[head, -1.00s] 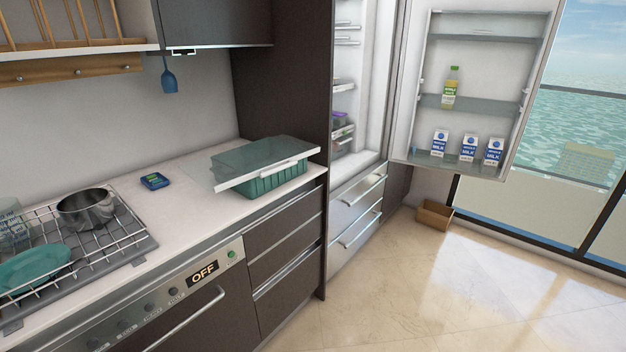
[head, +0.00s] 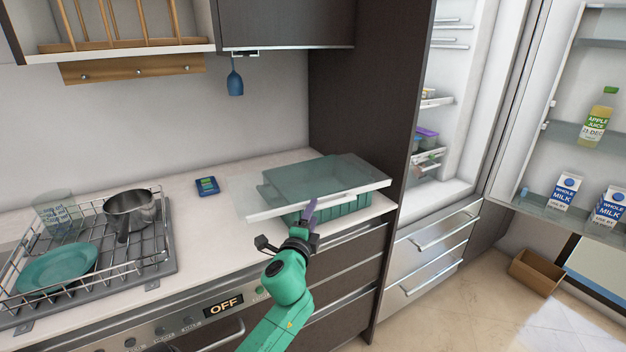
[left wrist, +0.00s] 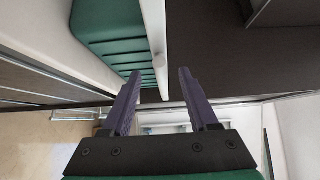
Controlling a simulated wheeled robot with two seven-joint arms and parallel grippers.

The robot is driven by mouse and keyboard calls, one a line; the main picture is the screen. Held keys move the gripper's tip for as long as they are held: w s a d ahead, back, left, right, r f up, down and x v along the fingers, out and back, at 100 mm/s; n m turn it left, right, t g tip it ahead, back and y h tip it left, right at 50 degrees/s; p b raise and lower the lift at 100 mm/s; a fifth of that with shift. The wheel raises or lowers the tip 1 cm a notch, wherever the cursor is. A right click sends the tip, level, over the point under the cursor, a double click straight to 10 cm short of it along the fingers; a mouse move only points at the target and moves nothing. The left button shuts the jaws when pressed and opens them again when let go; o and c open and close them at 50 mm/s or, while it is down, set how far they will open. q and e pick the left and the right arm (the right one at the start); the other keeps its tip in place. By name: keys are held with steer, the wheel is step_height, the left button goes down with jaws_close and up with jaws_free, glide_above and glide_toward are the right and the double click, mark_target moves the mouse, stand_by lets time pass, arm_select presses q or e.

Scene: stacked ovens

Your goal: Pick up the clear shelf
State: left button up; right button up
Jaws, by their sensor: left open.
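The clear shelf (head: 247,188) is a glass pane with a white front edge. It lies slightly tilted on a green ribbed bin (head: 352,206) on the counter, its left part reaching past the bin. My left gripper (head: 312,206) is at the front of the shelf, close to the white edge. In the left wrist view the white edge (left wrist: 155,35) points towards the gap between the open fingers of the left gripper (left wrist: 160,74). The green bin (left wrist: 110,35) shows to its left there. Nothing is held. My right gripper is not in view.
A dish rack (head: 160,262) with a pot (head: 130,208), a teal plate (head: 57,268) and a glass stands at left. A small blue box (head: 207,186) lies behind the shelf. The tall cabinet (head: 360,110) rises close to the shelf's right. The fridge stands open.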

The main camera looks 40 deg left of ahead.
mark_target(318, 209)
arm_select(q)
steer(key=x, duration=0.4)
steer(key=shift+w+d+r+p, duration=0.2)
steer(key=shift+w+d+p, duration=0.05)
steer(key=shift+w+p, duration=0.1)
steer(key=shift+w+a+f, duration=0.2)
steer(key=shift+w+a, duration=0.05)
steer(key=shift+w, duration=0.2)
steer(key=shift+s, duration=0.1)
jaws_close()
stand_by(0.4)
steer(key=shift+r, duration=0.15)
